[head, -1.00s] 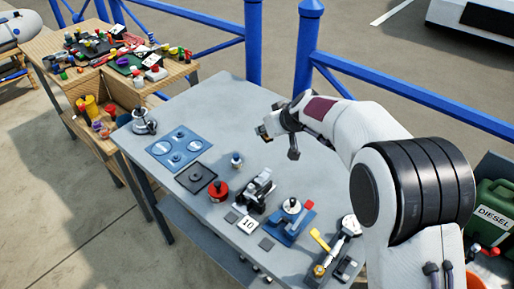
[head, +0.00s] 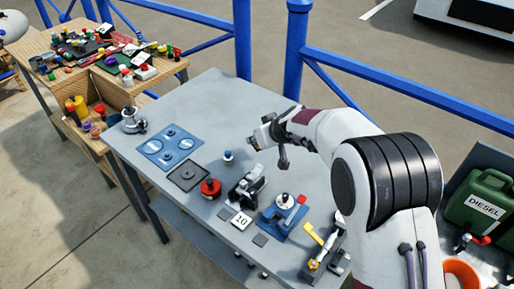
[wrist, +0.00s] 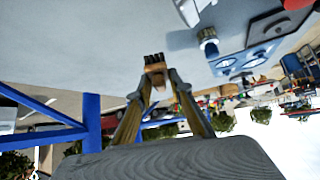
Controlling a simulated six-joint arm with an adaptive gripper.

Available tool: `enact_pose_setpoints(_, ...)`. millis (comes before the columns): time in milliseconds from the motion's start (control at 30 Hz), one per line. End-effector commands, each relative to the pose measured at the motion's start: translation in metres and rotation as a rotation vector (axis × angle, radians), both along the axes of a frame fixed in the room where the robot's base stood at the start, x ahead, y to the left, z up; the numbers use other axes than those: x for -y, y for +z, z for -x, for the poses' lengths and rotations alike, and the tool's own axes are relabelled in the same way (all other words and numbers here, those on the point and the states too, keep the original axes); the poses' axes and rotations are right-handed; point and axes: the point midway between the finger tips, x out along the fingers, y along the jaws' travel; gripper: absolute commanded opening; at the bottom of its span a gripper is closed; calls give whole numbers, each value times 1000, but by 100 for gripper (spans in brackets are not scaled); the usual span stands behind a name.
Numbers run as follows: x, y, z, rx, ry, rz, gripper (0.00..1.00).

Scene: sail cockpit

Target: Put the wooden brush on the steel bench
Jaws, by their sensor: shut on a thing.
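The wooden brush (wrist: 156,70) is between the fingertips of my gripper (wrist: 157,82) in the wrist view, its dark bristles pointing away from the fingers. My gripper is shut on it. In the head view my gripper (head: 264,136) is above the back right part of the steel bench (head: 205,103); the brush is small there at its tip. The bench's grey top also fills the upper part of the wrist view (wrist: 100,45). The brush looks apart from the top, but the exact gap is hard to tell.
The back middle is clear. Blue railing (head: 297,50) runs behind.

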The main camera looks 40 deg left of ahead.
Motion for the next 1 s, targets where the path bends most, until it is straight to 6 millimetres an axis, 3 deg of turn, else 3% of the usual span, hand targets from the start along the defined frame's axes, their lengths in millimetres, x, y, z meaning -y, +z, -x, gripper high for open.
enact_pose_setpoints(567,0,-7,0,0,1,-1,0)
enact_pose_setpoints(1000,0,-39,0,-1,-1,1,0)
